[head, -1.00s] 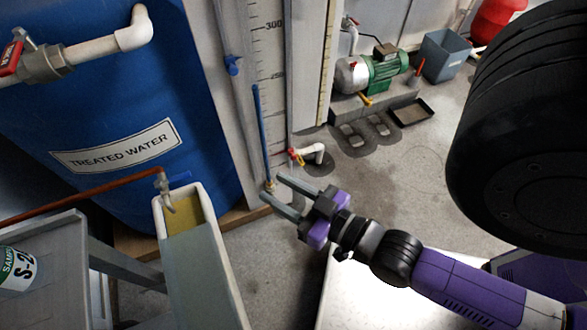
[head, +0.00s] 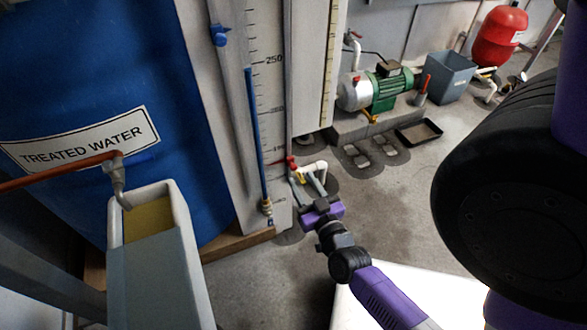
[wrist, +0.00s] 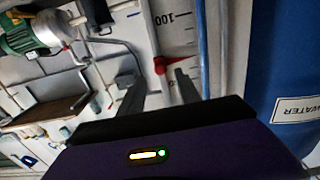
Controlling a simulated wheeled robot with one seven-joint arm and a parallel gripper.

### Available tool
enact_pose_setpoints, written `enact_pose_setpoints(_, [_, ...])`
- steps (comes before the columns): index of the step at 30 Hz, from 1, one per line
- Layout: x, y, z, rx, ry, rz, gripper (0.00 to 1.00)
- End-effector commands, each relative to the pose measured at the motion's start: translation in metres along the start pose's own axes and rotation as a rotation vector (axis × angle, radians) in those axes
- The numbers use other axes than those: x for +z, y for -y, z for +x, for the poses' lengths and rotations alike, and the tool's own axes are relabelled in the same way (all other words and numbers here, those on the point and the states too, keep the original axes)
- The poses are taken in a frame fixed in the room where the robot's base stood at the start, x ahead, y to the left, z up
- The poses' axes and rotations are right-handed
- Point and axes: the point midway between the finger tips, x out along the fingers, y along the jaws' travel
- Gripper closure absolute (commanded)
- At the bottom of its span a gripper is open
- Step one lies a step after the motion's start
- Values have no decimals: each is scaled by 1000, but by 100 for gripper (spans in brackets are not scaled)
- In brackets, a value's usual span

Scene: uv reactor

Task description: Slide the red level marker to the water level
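The red level marker (head: 291,162) sits low on the right edge of a white scale board (head: 272,145). It also shows in the wrist view (wrist: 168,64) as a red pointer just below the 100 mark. The blue water column (head: 256,130) in the sight tube tops out far above the marker, a little below the 250 mark. My gripper (head: 307,184) is open, with its fingers just below the marker in the head view. In the wrist view my gripper (wrist: 156,82) has the marker just beyond its fingertips, nearer the right finger. Contact cannot be told.
A blue treated water tank (head: 110,60) stands left of the board, with a trough (head: 155,280) in front. A blue valve handle (head: 218,35) is high on the board. A white pipe elbow (head: 315,167) is close behind my gripper. A green pump (head: 385,85) stands farther back.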

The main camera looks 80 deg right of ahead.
Motion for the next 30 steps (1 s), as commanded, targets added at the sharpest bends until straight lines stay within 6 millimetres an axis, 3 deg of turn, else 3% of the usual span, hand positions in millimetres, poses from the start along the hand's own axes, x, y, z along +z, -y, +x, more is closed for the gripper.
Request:
enact_pose_setpoints(12, [1,0,59,-1,-1,2,60])
enact_pose_setpoints(24, [0,0,66,-2,1,1,60])
enact_pose_setpoints(30, [0,0,66,-2,1,1,99])
